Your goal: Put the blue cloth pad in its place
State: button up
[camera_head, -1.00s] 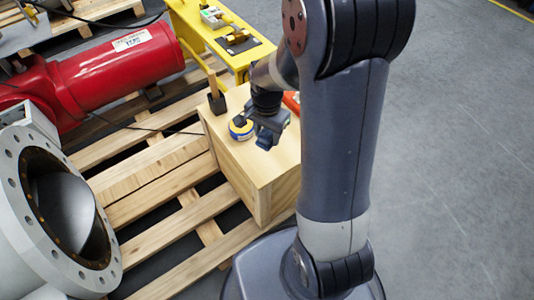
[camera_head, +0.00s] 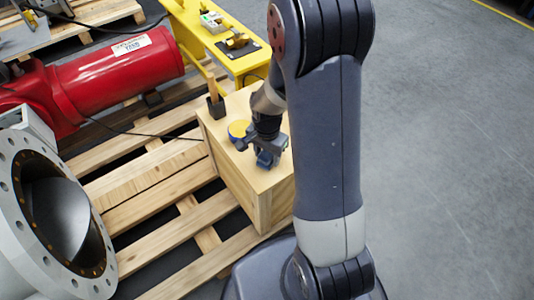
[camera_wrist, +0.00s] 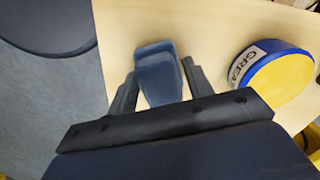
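The blue cloth pad (camera_wrist: 158,72) is between the two fingers of my gripper (camera_wrist: 160,88) in the wrist view, with its rounded end sticking out past the fingertips. The fingers are close against both its sides, and I take it as held. In the head view the pad (camera_head: 266,160) shows below my gripper (camera_head: 260,147), over the near part of the wooden box's top (camera_head: 225,143). Whether the pad touches the top or hangs just above it cannot be told. The pad's place is not clearly marked in view.
A round blue and yellow grease tin (camera_wrist: 280,75) stands right of the pad in the wrist view. A dark block with a wooden handle (camera_head: 215,103) stands at the box's far left corner. Pallet slats, a white flanged valve (camera_head: 20,165) and a red cylinder (camera_head: 120,70) lie left.

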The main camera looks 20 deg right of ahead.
jog(key=o, duration=0.3)
jog(key=shift+o, duration=0.2)
notch_tip(320, 180, up, 12)
jog(key=p, duration=0.3)
